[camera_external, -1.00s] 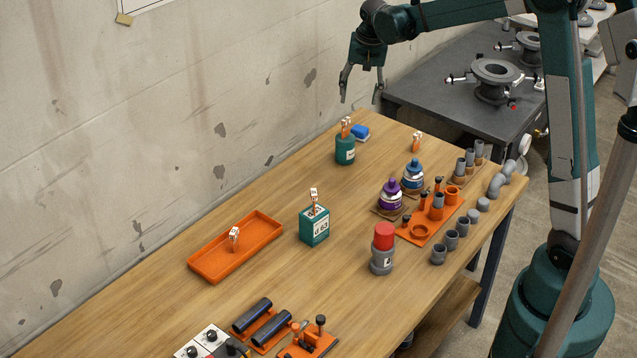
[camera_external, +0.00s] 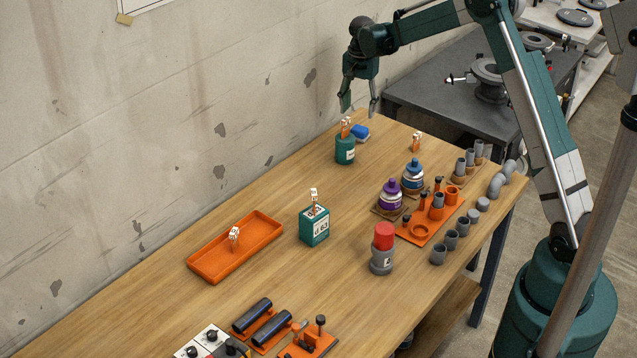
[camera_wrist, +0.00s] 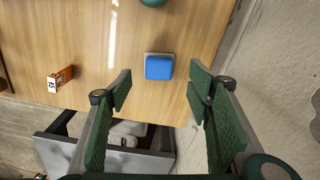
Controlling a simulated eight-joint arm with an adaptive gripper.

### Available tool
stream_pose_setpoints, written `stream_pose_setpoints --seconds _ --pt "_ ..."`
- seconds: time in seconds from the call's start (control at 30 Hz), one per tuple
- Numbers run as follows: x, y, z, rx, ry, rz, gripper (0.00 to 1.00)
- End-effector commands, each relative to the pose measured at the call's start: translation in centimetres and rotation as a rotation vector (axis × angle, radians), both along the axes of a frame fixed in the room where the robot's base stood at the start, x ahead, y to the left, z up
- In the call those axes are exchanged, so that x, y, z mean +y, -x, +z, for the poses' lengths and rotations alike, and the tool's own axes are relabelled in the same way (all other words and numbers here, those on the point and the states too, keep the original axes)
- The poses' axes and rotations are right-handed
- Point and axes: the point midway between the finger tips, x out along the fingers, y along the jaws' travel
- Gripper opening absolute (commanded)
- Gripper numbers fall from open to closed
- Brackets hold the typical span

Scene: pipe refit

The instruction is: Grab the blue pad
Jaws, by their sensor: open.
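The blue pad (camera_external: 360,132) lies on the wooden table near its far end, just behind a green canister. In the wrist view the blue pad (camera_wrist: 159,67) is a rounded block with a pale edge, beyond the fingertips and roughly between them. My gripper (camera_external: 359,113) is above the far end of the table, over the pad, apart from it. In the wrist view my gripper (camera_wrist: 158,85) has its two green fingers spread wide with nothing between them.
The green canister (camera_external: 345,151) with an orange-and-white tagged item in it stands close in front of the pad. A small orange tagged item (camera_external: 416,141) stands to the right. Purple (camera_external: 390,193) and blue (camera_external: 413,174) bottles stand nearer. A dark bench (camera_external: 440,105) lies beyond the table.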

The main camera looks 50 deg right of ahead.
Motion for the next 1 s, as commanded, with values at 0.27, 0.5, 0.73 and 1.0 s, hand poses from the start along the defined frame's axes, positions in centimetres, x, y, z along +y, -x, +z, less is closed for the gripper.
stream_pose_setpoints --seconds 0.27,0.5,0.73,1.0 --pt "-1.3 -0.6 -1.8 0.015 -0.007 -0.038 0.51" --pt "-1.3 -0.6 -1.9 0.016 -0.006 -0.039 0.51" --pt "-1.3 -0.6 -2.5 0.015 -0.007 -0.039 0.51" --pt "-1.3 -0.5 -4.4 0.015 -0.007 -0.039 0.51"
